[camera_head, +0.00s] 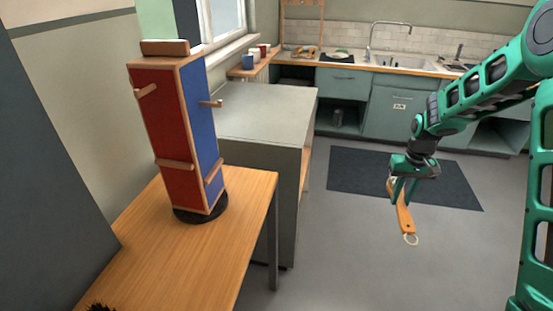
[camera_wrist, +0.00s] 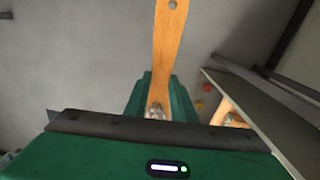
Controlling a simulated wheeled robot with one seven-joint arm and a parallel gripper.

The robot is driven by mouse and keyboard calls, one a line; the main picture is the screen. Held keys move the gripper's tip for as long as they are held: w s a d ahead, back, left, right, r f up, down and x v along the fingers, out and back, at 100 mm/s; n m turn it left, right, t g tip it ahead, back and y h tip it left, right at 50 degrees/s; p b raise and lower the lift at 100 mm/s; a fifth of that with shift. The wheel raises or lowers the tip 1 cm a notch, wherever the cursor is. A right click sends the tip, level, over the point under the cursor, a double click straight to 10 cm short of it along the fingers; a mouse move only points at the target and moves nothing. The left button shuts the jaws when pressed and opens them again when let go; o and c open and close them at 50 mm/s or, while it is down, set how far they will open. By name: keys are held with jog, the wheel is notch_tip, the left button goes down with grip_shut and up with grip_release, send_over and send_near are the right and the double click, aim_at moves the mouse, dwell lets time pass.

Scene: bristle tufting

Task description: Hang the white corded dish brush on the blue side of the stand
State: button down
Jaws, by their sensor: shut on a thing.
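The dish brush (camera_head: 404,214) has an orange-brown wooden handle with a pale cord loop (camera_head: 410,239) at its lower end. My gripper (camera_head: 400,188) is shut on the brush and holds it in the air over the floor, handle slanting down. In the wrist view the handle (camera_wrist: 170,40) runs up from between the green fingers (camera_wrist: 157,95); the brush head is not clear. The stand (camera_head: 178,135) is on the wooden table at left, well apart from my gripper. Its blue side (camera_head: 201,115) faces right, with a wooden peg (camera_head: 212,103) near the top; its red side (camera_head: 160,122) faces front.
The wooden table (camera_head: 205,262) holds the stand on a round black base (camera_head: 201,213). A dark bristly thing (camera_head: 100,307) shows at its front edge. A grey-topped cabinet (camera_head: 265,112) stands behind the table. Open floor (camera_head: 340,240) lies between the table and my gripper.

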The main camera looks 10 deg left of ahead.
jog(key=s+a+m+g+y, duration=0.25)
jog(key=a+m, duration=0.25)
jog(key=a, duration=0.7)
jog(key=s+a+m+g+y, duration=0.2)
jog(key=a+m+g+y, duration=0.15)
jog(key=a, duration=0.85)
jog(key=s+a+r+m+t+y, duration=0.45)
jog(key=a+r+y, duration=0.2)
jog(key=r, duration=0.35)
jog(key=s+a+r+m+t+y, duration=0.35)
jog(key=a+r+m+y, duration=0.2)
jog(key=a+r, duration=0.3)
jog(key=a, duration=1.1)
jog(key=shift+w+f, duration=0.4)
jog(key=shift+f, duration=0.05)
jog(key=shift+m, duration=0.25)
